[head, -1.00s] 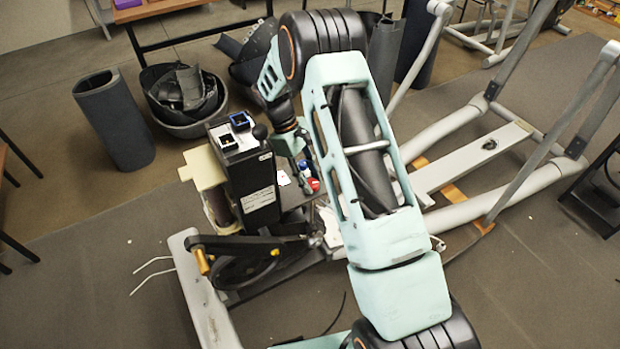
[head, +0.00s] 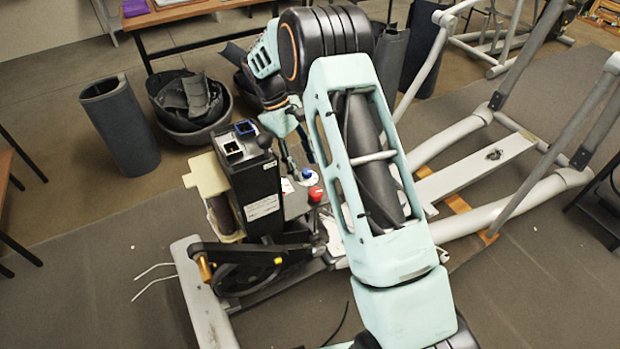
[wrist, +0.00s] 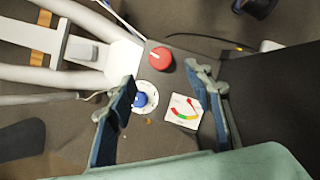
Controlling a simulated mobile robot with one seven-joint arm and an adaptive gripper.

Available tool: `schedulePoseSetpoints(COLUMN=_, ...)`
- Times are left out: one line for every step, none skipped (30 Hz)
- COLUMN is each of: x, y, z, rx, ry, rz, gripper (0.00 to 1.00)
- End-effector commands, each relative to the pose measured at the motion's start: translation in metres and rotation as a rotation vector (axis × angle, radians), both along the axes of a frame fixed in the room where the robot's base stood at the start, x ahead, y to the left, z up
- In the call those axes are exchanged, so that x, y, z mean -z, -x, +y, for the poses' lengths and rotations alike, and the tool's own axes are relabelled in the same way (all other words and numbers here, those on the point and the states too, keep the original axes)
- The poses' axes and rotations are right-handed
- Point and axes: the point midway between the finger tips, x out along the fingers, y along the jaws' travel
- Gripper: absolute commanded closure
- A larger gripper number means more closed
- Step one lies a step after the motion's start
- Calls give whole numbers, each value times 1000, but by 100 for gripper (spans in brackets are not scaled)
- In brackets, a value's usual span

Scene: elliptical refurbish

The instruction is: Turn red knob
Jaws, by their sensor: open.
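The red knob (head: 315,194) sits on a dark panel (head: 296,207) beside the black box, near the middle of the head view. In the wrist view the red knob (wrist: 161,58) shows whole, beyond the fingertips. My gripper (wrist: 160,98) is open and empty, its two fingers apart above the panel. A blue knob (wrist: 139,99) on a round white dial lies between the fingers in the picture, close to the left one. My gripper (head: 300,152) is partly hidden by my arm in the head view. The red knob is apart from both fingers.
A white gauge label (wrist: 184,110) lies beside the blue knob. A tall black box (head: 254,188) stands left of the panel. Grey machine rails (head: 480,165) run at the right. A dark tub (head: 188,105) and a rolled mat (head: 120,125) stand behind on the floor.

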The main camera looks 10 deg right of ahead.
Motion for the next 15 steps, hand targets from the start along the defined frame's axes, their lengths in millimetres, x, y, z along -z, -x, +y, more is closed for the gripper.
schedulePoseSetpoints(x=-9, y=-3, z=3, rx=-1, ry=-2, rz=-4, gripper=53)
schedulePoseSetpoints(x=-13, y=-4, z=4, rx=0, ry=-2, rz=-3, gripper=53)
schedulePoseSetpoints(x=-18, y=-6, z=6, rx=1, ry=-1, rz=-3, gripper=53)
schedulePoseSetpoints(x=-21, y=-6, z=7, rx=1, ry=-1, rz=-3, gripper=53)
schedulePoseSetpoints(x=-23, y=-7, z=8, rx=1, ry=-1, rz=-2, gripper=53)
schedulePoseSetpoints(x=-26, y=-7, z=8, rx=1, ry=-1, rz=-1, gripper=53)
schedulePoseSetpoints(x=-28, y=-8, z=9, rx=0, ry=-2, rz=-1, gripper=53)
schedulePoseSetpoints(x=-29, y=-8, z=9, rx=0, ry=-2, rz=-1, gripper=53)
schedulePoseSetpoints(x=-31, y=-8, z=10, rx=0, ry=-1, rz=-1, gripper=53)
schedulePoseSetpoints(x=-31, y=-8, z=10, rx=0, ry=-1, rz=0, gripper=53)
schedulePoseSetpoints(x=-32, y=-8, z=10, rx=0, ry=-1, rz=0, gripper=53)
schedulePoseSetpoints(x=-32, y=-8, z=10, rx=0, ry=-1, rz=1, gripper=53)
schedulePoseSetpoints(x=-32, y=-8, z=10, rx=0, ry=-1, rz=1, gripper=53)
schedulePoseSetpoints(x=-32, y=-8, z=10, rx=0, ry=-1, rz=1, gripper=53)
schedulePoseSetpoints(x=-32, y=-8, z=10, rx=0, ry=-1, rz=1, gripper=53)
